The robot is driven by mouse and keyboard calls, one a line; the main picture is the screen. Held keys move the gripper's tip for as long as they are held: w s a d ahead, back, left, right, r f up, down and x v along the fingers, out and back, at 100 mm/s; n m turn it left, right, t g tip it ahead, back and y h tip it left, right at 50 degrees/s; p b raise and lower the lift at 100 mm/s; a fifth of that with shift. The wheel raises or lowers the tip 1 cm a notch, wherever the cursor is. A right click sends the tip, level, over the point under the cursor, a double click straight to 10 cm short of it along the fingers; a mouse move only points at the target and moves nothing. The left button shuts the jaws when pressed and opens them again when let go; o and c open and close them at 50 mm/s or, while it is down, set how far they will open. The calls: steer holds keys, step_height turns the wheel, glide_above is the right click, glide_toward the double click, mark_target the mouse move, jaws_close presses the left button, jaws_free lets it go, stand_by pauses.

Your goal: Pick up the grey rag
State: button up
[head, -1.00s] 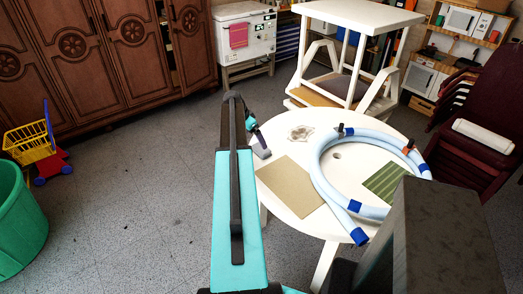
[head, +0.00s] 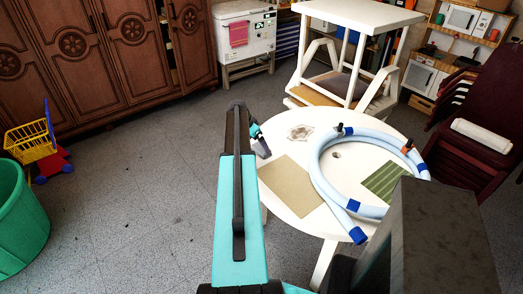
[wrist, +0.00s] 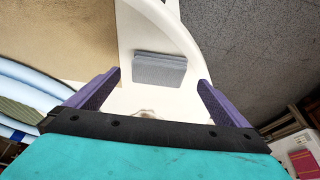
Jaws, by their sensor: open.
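The grey rag (wrist: 159,70) lies flat, seemingly folded, on the white round table (head: 345,178) near its rim. In the wrist view it shows between and beyond the two purple fingers of my gripper (wrist: 159,81). The fingers are wide apart with nothing between them, and the rag's width fits within the gap. In the head view my gripper (head: 261,145) is at the table's left edge, and I cannot make out the rag there, likely hidden by the gripper and arm.
A beige mat (head: 293,185) lies beside the rag. A pale blue hose ring (head: 325,182) and a green striped cloth (head: 382,182) lie at the table's right. A patterned grey piece (head: 300,132) lies toward the back. Open floor is left of the table.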

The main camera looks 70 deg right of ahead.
mark_target(260, 147)
steer(key=shift+p+x, duration=1.1)
steer(key=shift+x, duration=1.15)
steer(key=c, duration=1.2)
steer(key=shift+o, duration=0.2)
steer(key=shift+r, duration=0.25)
steer(key=shift+r+b, duration=0.8)
steer(key=shift+r, duration=0.05)
steer(key=shift+s+a+r+b, duration=0.1)
steer(key=shift+a+r+b, duration=0.35)
steer(key=shift+r, duration=0.2)
steer(key=a+r+b, duration=0.1)
steer(key=a+b, duration=0.3)
steer(key=a, duration=1.1)
steer(key=shift+r+b, duration=0.3)
steer(key=shift+b, duration=0.05)
